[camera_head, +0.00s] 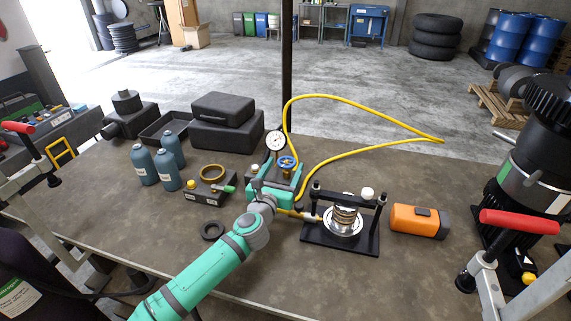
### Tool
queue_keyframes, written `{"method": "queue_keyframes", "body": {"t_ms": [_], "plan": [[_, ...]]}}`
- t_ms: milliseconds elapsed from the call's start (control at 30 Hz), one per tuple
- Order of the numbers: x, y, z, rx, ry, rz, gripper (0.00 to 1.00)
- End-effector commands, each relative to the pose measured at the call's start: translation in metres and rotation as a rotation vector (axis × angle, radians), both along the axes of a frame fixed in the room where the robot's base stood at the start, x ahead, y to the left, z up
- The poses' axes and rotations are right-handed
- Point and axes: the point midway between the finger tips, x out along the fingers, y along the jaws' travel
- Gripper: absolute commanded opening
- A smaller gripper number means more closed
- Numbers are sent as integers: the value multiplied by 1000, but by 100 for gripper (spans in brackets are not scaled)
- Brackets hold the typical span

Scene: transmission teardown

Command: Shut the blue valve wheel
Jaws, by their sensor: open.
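The blue valve wheel (287,162) is small and sits on the teal and grey pump unit (293,178) near the middle of the table. A round white gauge (275,140) stands up just behind and left of the wheel. My teal arm reaches in from the bottom, and my gripper (271,187) is at its end, in front of and slightly left of the wheel. The gripper is open. It overlaps the similarly coloured pump in this view, so its fingertips are hard to make out. I cannot tell whether it touches the wheel; the wheel's top shows uncovered.
A yellow hose (370,104) loops from the pump across the table's back right. A black press frame (340,246) stands right of my gripper, beside an orange cylinder (419,221). Blue bottles (167,170) and a brass-ringed block (208,189) are at left. A dark post (286,60) rises behind.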

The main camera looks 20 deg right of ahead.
Motion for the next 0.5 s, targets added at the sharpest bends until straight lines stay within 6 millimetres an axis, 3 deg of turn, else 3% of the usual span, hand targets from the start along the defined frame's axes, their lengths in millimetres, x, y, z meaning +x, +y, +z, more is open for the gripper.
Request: {"method": "queue_keyframes", "body": {"t_ms": [200, 500], "plan": [[17, -13, 0, 1, -1, -1, 69], [20, -15, 0, 0, 0, -1, 69]]}}
